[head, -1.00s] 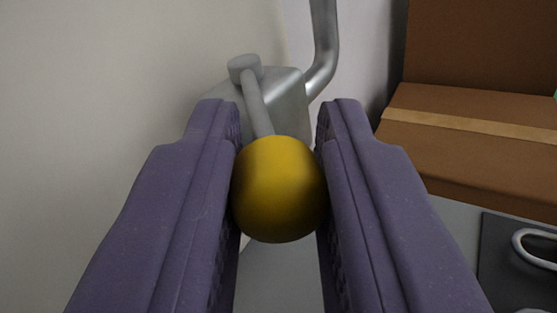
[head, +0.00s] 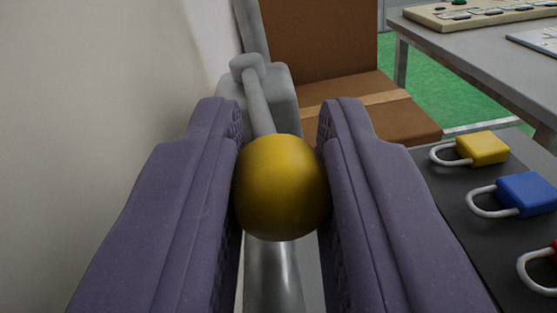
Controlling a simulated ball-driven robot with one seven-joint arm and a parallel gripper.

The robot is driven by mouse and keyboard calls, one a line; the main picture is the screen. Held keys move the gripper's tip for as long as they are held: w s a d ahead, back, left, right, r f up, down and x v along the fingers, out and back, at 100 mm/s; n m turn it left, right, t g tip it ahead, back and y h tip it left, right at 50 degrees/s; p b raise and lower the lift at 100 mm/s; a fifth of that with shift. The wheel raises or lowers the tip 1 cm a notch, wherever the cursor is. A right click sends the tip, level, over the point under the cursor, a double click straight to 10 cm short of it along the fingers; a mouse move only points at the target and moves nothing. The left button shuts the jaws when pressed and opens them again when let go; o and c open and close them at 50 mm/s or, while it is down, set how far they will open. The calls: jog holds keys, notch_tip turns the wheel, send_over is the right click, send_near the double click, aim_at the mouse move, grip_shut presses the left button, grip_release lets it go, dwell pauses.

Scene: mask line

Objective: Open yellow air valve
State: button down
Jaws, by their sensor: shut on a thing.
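The yellow ball knob (head: 281,188) of the air valve sits between the two purple fingers of my gripper (head: 281,165). Both fingers touch its sides, so my gripper is shut on it. A grey lever rod (head: 259,105) runs from the knob up to a round pivot (head: 247,66) on the grey valve body (head: 284,98). A shiny metal pipe (head: 273,280) shows below the knob. The fingers hide part of the valve body and the pipe.
A pale wall (head: 90,90) stands close on the left. A cardboard box (head: 325,45) is behind the valve. On the right, a dark mat (head: 450,192) holds a yellow padlock (head: 483,149), a blue padlock (head: 526,194) and a partly cut-off red one. A grey table (head: 470,55) stands behind.

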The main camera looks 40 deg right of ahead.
jog(key=shift+r, duration=0.1)
dwell(0.3)
jog(key=c, duration=1)
grip_release()
jog(key=shift+o, duration=0.2)
